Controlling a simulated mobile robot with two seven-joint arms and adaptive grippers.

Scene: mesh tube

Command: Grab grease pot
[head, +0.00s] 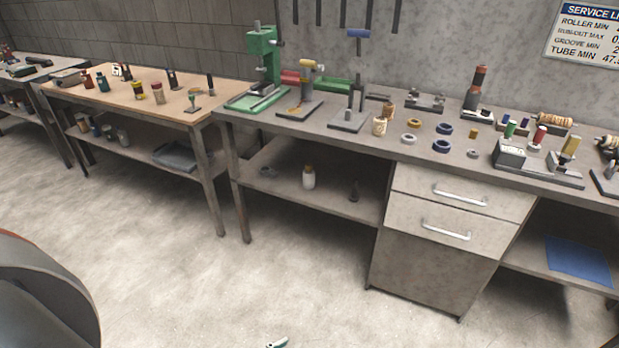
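I cannot tell for sure which container is the grease pot. On the wooden bench to the left stand several small pots: a dark one with a yellow band (138,90), a tan one with a dark rim (158,93), a teal one (102,82) and a reddish one (87,81). A cream cup (379,126) stands on the grey bench near its front edge. A white bottle with a yellowish cap (309,178) stands on the shelf below. Neither gripper can be made out.
The wooden bench (118,102) and the grey bench (330,132) run along the wall. A green press (262,70) stands where they meet. Drawers (462,195) sit under the grey bench. The floor in front is clear, except a small pale-teal piece (277,343), unclear, at the bottom edge.

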